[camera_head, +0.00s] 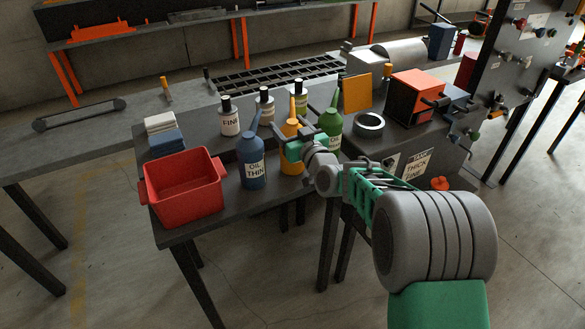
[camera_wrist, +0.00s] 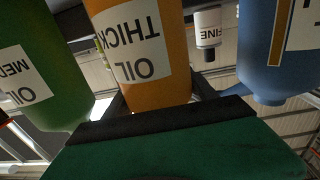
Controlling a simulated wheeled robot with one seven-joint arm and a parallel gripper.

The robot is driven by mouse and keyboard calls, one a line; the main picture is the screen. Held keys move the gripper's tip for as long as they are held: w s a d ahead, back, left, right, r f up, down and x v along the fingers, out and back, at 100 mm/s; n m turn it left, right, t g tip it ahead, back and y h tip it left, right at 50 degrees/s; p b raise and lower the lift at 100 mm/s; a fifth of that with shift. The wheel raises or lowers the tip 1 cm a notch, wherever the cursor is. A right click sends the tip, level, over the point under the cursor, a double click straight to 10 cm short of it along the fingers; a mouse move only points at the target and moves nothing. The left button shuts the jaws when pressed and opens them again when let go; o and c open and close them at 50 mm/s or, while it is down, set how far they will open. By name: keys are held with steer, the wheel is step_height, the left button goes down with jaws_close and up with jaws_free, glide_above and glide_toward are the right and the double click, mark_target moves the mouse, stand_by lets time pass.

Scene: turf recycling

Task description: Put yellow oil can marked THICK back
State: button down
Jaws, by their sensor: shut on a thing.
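The yellow-orange oil can marked THICK (camera_head: 291,158) stands upright between the blue and green cans on the dark table. In the wrist view its label OIL THICK (camera_wrist: 139,45) shows upside down. My gripper (camera_head: 293,148) is shut on this can around its upper body. The gripper's dark finger edge and green body fill the bottom of the wrist view. Whether the can's base touches the table is hard to tell.
The blue OIL THIN can (camera_head: 252,165) stands close on the left, the green can (camera_head: 331,125) close on the right. Several white bottles, one marked FINE (camera_head: 229,120), stand behind. A red bin (camera_head: 183,187) is at front left. A tape ring (camera_head: 369,124) lies at right.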

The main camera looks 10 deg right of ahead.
steer(key=c, duration=0.6)
jaws_free()
steer(key=o, duration=0.6)
steer(key=shift+f, duration=0.1)
steer(key=shift+s, duration=0.1)
steer(key=b+v, duration=0.1)
steer(key=v, duration=0.6)
steer(key=shift+s, duration=0.3)
steer(key=shift+d, duration=0.2)
